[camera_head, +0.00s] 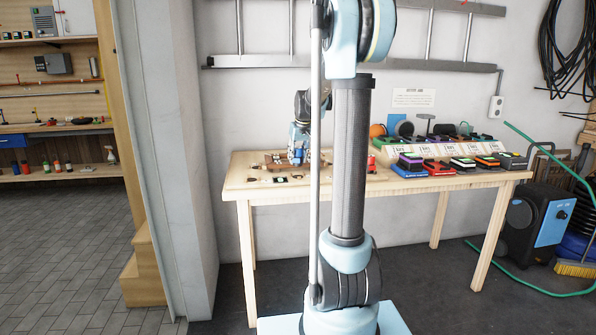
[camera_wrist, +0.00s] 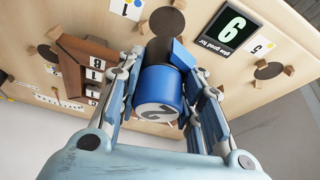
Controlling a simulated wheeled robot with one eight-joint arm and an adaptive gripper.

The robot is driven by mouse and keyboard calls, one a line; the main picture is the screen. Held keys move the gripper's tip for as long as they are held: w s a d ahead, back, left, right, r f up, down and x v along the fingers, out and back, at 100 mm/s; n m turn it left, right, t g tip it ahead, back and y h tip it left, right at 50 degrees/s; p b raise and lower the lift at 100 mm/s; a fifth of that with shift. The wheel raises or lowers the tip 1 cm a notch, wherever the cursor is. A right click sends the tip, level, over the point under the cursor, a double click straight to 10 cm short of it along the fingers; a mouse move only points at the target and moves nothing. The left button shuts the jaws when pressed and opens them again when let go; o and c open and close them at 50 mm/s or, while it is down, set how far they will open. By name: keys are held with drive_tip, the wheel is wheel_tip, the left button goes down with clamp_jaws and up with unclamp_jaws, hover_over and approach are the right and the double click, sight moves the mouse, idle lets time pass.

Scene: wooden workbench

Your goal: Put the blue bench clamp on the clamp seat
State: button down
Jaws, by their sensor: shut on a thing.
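My gripper (camera_wrist: 167,72) is shut on the blue bench clamp (camera_wrist: 160,88), one finger on each side of it. The clamp shows a round blue body with a pale, marked end facing the wrist camera, and a black part beyond it. In the head view my gripper (camera_head: 300,158) is over the left part of the workbench (camera_head: 245,185); the clamp there is hard to tell from the fingers. The wrist view shows dark round spots with wooden blocks, such as one at the right (camera_wrist: 268,70). I cannot tell which is the clamp seat, or whether the clamp touches the bench.
A brown wooden holder with number tags (camera_wrist: 82,62) stands left of the clamp in the wrist view. A dark number card (camera_wrist: 230,27) lies at upper right. Several coloured devices (camera_head: 437,167) fill the bench's right side. My arm hides part of the bench middle.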

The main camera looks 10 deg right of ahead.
sight(297, 166)
drive_tip(key=shift+f, duration=2.5)
drive_tip(key=c, duration=1.1)
unclamp_jaws()
drive_tip(key=v, duration=1.2)
drive_tip(key=s+f+m+g, duration=0.1)
drive_tip(key=s+f, duration=0.3)
drive_tip(key=s, duration=0.8)
drive_tip(key=s+f, duration=0.4)
drive_tip(key=s, duration=0.7)
drive_tip(key=s+f+m+g, duration=0.1)
drive_tip(key=s+f, duration=1.2)
drive_tip(key=s, duration=0.4)
drive_tip(key=shift+a+h, duration=0.2)
drive_tip(key=shift+h, duration=0.2)
